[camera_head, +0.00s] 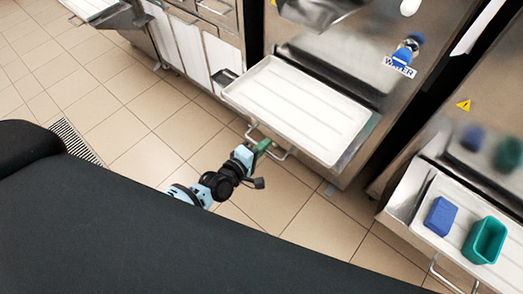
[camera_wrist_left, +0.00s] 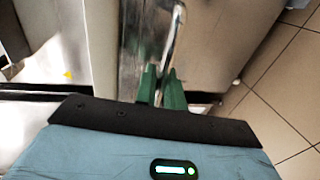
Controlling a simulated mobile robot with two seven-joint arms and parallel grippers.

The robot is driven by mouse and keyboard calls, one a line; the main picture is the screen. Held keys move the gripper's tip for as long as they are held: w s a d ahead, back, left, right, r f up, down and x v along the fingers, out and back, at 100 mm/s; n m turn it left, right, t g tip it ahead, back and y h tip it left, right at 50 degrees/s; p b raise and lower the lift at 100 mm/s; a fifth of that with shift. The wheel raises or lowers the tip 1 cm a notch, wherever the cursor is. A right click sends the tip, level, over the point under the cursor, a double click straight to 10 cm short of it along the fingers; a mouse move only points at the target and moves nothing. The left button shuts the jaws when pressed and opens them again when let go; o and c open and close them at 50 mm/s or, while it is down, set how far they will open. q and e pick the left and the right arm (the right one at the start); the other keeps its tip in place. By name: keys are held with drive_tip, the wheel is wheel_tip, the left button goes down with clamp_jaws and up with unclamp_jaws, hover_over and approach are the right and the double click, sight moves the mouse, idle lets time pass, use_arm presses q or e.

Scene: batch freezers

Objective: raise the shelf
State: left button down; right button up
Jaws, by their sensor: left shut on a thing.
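The shelf (camera_head: 365,140) juts out from the front of the middle steel freezer in the head view, with a white tray (camera_head: 300,108) lying on it. A thin metal bar handle (camera_head: 284,155) hangs at the shelf's front edge. My left gripper (camera_head: 262,146) has its green fingers shut on this handle, below the tray's front edge. In the left wrist view, the green fingers (camera_wrist_left: 162,86) close around the shiny bar (camera_wrist_left: 173,40). My right gripper is not in view.
Another shelf at right carries a white tray (camera_head: 444,246) with a blue block (camera_head: 440,216) and a green container (camera_head: 484,241). A blue water tap (camera_head: 404,53) sits on the middle freezer. The tiled floor (camera_head: 120,115) at left is clear.

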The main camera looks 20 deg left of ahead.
use_arm(q)
wheel_tip(320, 180, up, 3)
drive_tip(key=shift+f+p, duration=0.15)
drive_tip(key=shift+p, duration=0.4)
drive_tip(key=shift+w, duration=0.1)
drive_tip(key=c, duration=1.6)
unclamp_jaws()
drive_tip(key=shift+o, duration=0.2)
